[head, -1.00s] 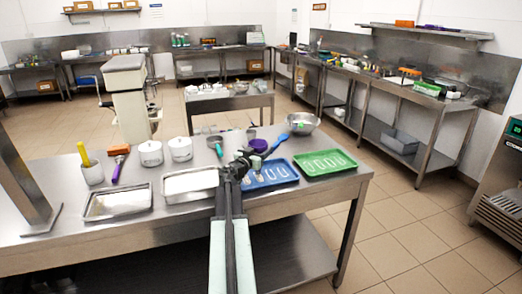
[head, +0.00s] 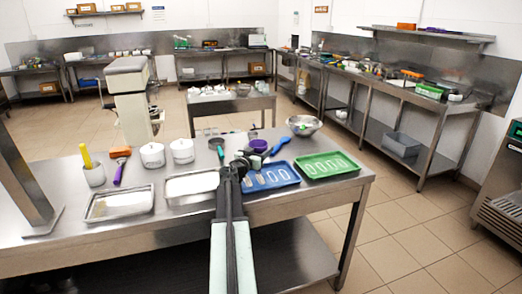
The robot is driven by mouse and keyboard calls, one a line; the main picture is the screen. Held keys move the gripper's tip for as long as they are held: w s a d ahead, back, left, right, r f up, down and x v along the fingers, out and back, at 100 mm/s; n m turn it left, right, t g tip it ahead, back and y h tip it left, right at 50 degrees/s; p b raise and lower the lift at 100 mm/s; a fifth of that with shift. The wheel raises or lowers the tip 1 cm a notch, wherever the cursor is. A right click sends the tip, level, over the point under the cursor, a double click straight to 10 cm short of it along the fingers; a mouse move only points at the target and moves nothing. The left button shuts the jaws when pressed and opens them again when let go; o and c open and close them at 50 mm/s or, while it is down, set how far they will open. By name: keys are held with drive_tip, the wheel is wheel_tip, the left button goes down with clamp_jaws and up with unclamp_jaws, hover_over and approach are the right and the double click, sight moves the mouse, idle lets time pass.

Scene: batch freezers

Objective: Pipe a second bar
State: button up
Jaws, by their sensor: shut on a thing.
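My gripper (head: 243,163) is at the left end of the blue tray (head: 291,181), over or just beside it; the height is hard to judge. It is shut on a small dark and grey object, mostly hidden by the gripper and too small to identify. The blue tray lies on the steel table and shows several pale oblong shapes side by side. The gripper hides the tray's left edge. A green tray (head: 341,175) with several pale-outlined oblong shapes lies to its right. I cannot tell which shapes are filled.
Two metal trays with pale contents (head: 119,216) (head: 164,200) lie left of my arm. Behind are white lidded pots (head: 153,156), a purple bowl (head: 259,145), a blue spoon (head: 280,144) and a steel bowl (head: 304,129). The table's right edge is just beyond the green tray.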

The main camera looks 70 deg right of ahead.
sight(261, 140)
wheel_tip(261, 140, up, 5)
drive_tip(key=p, duration=0.4)
drive_tip(key=shift+f+p, duration=0.1)
drive_tip(key=shift+p, duration=0.3)
drive_tip(key=shift+f, duration=0.15)
